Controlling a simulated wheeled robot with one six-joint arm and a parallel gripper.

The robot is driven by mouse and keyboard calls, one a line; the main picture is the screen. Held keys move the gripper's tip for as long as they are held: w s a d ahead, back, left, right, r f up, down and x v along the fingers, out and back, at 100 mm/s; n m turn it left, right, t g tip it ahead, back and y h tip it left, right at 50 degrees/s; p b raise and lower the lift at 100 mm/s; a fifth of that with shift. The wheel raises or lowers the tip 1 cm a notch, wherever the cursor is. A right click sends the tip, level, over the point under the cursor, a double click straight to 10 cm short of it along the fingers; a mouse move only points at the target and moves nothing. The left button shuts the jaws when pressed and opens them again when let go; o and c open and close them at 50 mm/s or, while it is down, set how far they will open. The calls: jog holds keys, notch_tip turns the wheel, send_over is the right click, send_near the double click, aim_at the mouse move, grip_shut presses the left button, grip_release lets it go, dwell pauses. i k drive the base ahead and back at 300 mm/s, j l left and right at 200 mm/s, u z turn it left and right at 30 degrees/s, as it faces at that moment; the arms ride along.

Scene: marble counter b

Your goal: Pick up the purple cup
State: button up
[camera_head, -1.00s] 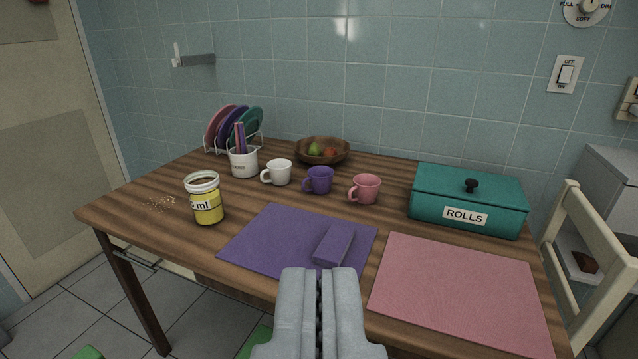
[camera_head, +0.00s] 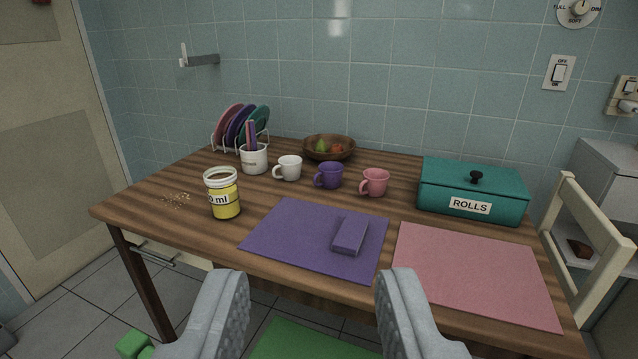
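The purple cup (camera_head: 330,175) stands upright on the wooden table, between a white cup (camera_head: 289,168) on its left and a pink cup (camera_head: 375,182) on its right. Its handle points to the left. My gripper (camera_head: 312,310) is open and empty in the foreground, in front of the table's near edge. The purple cup is well beyond the fingers and nothing hides it.
A purple mat (camera_head: 290,240) with a purple block (camera_head: 350,236) lies before the cups, beside a pink mat (camera_head: 470,275). A yellow jar (camera_head: 224,198) stands left, a green ROLLS box (camera_head: 460,185) right. A fruit bowl (camera_head: 345,144) and plate rack are behind.

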aim_at(330, 173)
jog(key=j+z, duration=0.2)
jog(key=j, duration=0.9)
jog(key=k+j+z, duration=0.1)
jog(key=j+z, duration=0.15)
jog(key=j, duration=0.85)
jog(key=i+j+z, duration=0.2)
jog(key=i+j, duration=0.2)
jog(key=j, duration=0.25)
jog(key=i+j+z, duration=0.1)
jog(key=i+j, duration=0.25)
jog(key=j, duration=0.3)
jog(key=i+j+z, duration=0.15)
jog(key=j, duration=0.2)
jog(key=i+j, duration=0.25)
jog(key=i, duration=0.15)
jog(key=i+j+z, duration=0.1)
jog(key=i, duration=0.3)
jog(key=j, duration=0.1)
